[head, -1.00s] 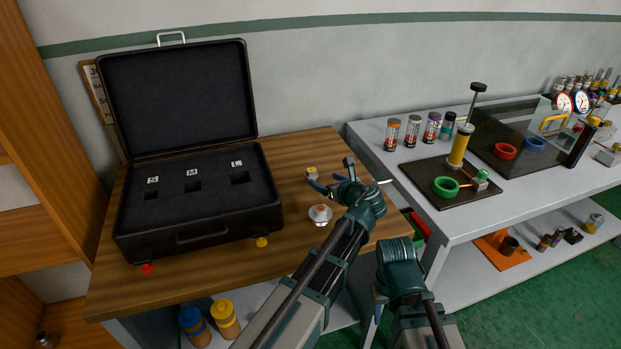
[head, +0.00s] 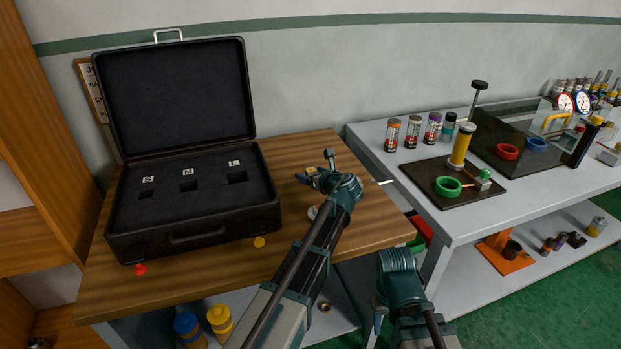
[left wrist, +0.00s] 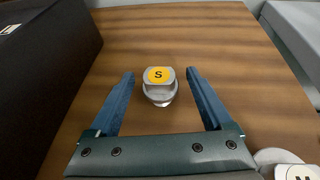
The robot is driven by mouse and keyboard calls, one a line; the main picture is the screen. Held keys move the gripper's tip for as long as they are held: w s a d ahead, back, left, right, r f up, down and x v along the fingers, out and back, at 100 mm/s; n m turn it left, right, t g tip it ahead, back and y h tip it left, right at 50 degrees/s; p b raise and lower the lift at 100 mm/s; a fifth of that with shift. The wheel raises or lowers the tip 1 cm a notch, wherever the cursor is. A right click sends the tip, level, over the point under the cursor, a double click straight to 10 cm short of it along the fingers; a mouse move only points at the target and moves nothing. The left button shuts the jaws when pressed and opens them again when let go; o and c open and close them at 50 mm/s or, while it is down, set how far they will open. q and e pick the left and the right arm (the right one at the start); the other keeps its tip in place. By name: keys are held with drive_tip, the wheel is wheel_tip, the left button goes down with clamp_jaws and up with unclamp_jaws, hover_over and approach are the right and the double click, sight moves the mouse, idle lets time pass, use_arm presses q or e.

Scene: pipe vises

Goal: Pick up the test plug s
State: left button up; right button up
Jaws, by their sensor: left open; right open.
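The test plug S (left wrist: 158,85), a grey plug with a yellow top marked S, stands on the wooden table between the spread fingers of my left gripper (left wrist: 158,95) in the left wrist view. The fingers are open, one on each side, with a gap to the plug. In the head view the left gripper (head: 316,168) is over the table right of the case, with the plug's yellow top (head: 310,170) just visible by it. My right gripper (head: 376,318) is low, in front of the tables, its fingers mostly hidden; it holds nothing that I can see.
An open black case (head: 195,215) with slots labelled S, M and L stands left. A second plug, marked M (left wrist: 296,171), is close to the gripper's right side. A grey bench (head: 465,225) with pipe gear stands right.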

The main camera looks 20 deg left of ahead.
sight(307, 172)
use_arm(q)
drive_tip(key=b+x, duration=0.1)
drive_tip(key=x, duration=0.2)
drive_tip(key=shift+w+a+f, duration=0.2)
drive_tip(key=shift+w, duration=0.05)
drive_tip(key=shift+s+r, duration=0.1)
clamp_jaws()
